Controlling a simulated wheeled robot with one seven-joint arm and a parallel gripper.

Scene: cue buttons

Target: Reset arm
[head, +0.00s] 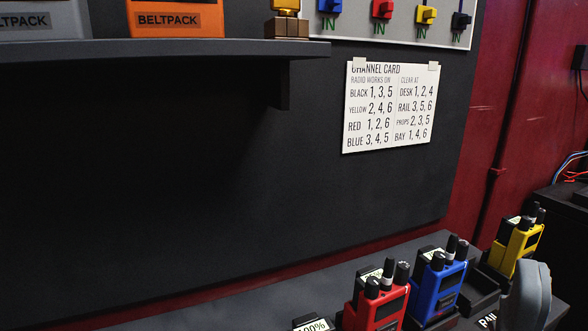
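My gripper is not clearly visible in the head view; no fingertips show. A grey rounded shape stands at the lower right edge, in front of the radio rack, and I cannot tell for certain whether it is part of my arm. A red radio (378,302), a blue radio (437,287) and a yellow radio (516,250) stand upright in the rack on the bench.
A white channel card (391,107) is taped to the dark panel (200,180). A shelf (150,50) at the top left carries an orange beltpack box (177,19) and a grey one (40,20). Coloured switches marked IN sit on a board (350,35) at the top. Cables hang at the right.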

